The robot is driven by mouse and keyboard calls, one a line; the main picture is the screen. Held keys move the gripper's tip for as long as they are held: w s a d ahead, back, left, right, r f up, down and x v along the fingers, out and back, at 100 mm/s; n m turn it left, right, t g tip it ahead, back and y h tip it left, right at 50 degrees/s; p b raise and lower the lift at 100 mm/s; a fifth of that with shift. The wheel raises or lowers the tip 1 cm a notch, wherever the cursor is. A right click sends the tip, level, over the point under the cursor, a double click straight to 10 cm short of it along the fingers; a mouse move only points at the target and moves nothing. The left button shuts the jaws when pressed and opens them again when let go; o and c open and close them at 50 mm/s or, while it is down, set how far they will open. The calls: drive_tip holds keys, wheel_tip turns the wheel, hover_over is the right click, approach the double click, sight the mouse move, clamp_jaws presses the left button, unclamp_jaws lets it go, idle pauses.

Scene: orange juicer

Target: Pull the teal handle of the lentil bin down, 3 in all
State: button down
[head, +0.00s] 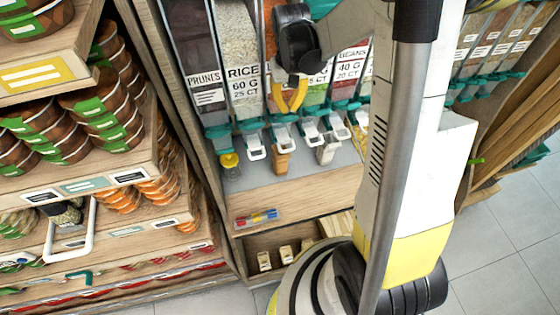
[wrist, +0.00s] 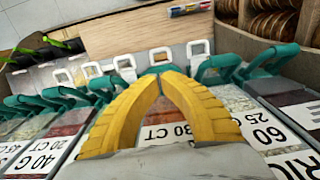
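My gripper (head: 289,112) hangs in front of the row of clear bins, just right of the rice bin (head: 240,50). Its two yellow fingers meet at the tips in the wrist view (wrist: 159,76), with nothing seen between them. A teal handle (wrist: 160,68) shows right behind the fingertips; whether they touch it I cannot tell. It belongs to the bin beside rice, whose label (wrist: 172,130) reads "30 CT"; its name is hidden by my gripper, so I cannot confirm that it is the lentil bin. Other teal handles (wrist: 217,66) stand on both sides.
White loops (head: 283,138) hang under the bins, above a grey and wooden shelf (head: 270,195). The prunes bin (head: 203,70) is at the left. Shelves of brown bowls (head: 110,120) stand further left. My arm hides part of the bin row. Floor tiles (head: 510,240) are clear at right.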

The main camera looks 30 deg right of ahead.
sight(289, 119)
drive_tip(key=shift+f, duration=0.1)
drive_tip(key=shift+f+b, duration=1.15)
drive_tip(key=shift+f, duration=0.1)
drive_tip(key=shift+f, duration=0.1)
drive_tip(key=shift+s+f+b, duration=0.2)
drive_tip(key=shift+f+b, duration=0.3)
drive_tip(key=shift+s+f+b, duration=0.15)
drive_tip(key=shift+f+b, duration=0.35)
drive_tip(key=f+b, duration=0.2)
drive_tip(key=f, duration=0.1)
drive_tip(key=shift+s+a+f+b, duration=0.1)
drive_tip(key=shift+s+f+b, duration=0.1)
drive_tip(key=shift+s+b, duration=0.15)
drive_tip(key=shift+r, duration=0.1)
